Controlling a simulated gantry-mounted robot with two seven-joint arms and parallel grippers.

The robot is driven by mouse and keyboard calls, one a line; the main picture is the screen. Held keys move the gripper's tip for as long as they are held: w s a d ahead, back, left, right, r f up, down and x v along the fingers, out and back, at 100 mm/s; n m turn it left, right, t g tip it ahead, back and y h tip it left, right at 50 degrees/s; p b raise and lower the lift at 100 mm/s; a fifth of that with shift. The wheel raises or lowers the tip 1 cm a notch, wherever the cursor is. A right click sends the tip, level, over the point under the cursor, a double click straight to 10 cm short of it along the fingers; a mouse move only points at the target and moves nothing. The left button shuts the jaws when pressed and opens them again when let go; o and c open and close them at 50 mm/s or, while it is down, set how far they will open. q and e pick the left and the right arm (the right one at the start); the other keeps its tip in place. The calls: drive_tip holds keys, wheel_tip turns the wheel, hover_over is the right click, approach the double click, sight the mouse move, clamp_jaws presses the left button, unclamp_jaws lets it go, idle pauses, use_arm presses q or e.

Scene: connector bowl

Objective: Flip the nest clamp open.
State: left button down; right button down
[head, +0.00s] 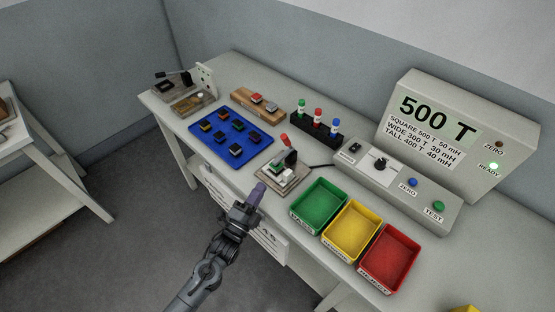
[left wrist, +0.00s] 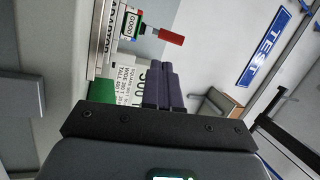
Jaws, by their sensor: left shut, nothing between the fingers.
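The nest clamp (head: 290,158) stands on a small pale fixture (head: 276,179) near the front edge of the bench. Its red-tipped handle (head: 284,138) points up, leaning slightly left. In the left wrist view the red handle grip (left wrist: 171,38) shows at the top, apart from my fingers. My left gripper (head: 257,190) is shut and empty, in front of and left of the fixture in the head view. Its purple fingers (left wrist: 162,88) are together in the left wrist view. My right gripper is in neither view.
Green (head: 317,206), yellow (head: 352,229) and red (head: 390,258) bins line the front edge right of the fixture. A blue tray (head: 216,123) of dark parts lies left. A control box (head: 405,187) and a rack of colored-top pieces (head: 317,128) stand behind.

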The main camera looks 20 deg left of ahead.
use_arm(q)
drive_tip(key=shift+s+a+r+m+t+h, duration=0.15)
drive_tip(key=shift+r+m+t+h, duration=0.3)
drive_tip(key=shift+m, duration=0.45)
drive_tip(key=b+x, duration=0.1)
drive_tip(key=x, duration=1.3)
drive_tip(key=shift+s, duration=0.1)
drive_tip(key=shift+r, duration=0.1)
